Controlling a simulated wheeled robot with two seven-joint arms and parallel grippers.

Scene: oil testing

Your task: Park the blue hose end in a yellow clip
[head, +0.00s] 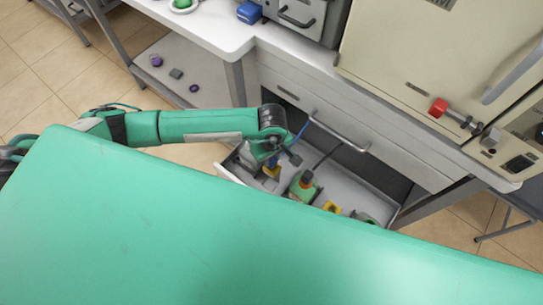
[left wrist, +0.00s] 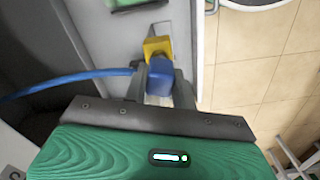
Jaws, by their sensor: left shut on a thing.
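My left gripper (head: 271,158) reaches down into the open drawer (head: 228,163) and is shut on the blue hose end (left wrist: 159,74). A blue hose (left wrist: 70,82) runs off to the left in the left wrist view. A yellow clip (left wrist: 157,46) is right at the tip of the hose end and seems to touch it; how deep the end sits in it I cannot tell. In the head view this clip (head: 271,171) is at the drawer's left end. A second yellow clip (head: 331,206) is farther right in the drawer. My right gripper is out of view.
A green container with an orange-brown top (head: 302,187) stands in the drawer right of my gripper, with a dark hose near it. The drawer handle (head: 340,134) and cabinet front are just behind. A white counter (head: 205,32) is at upper left.

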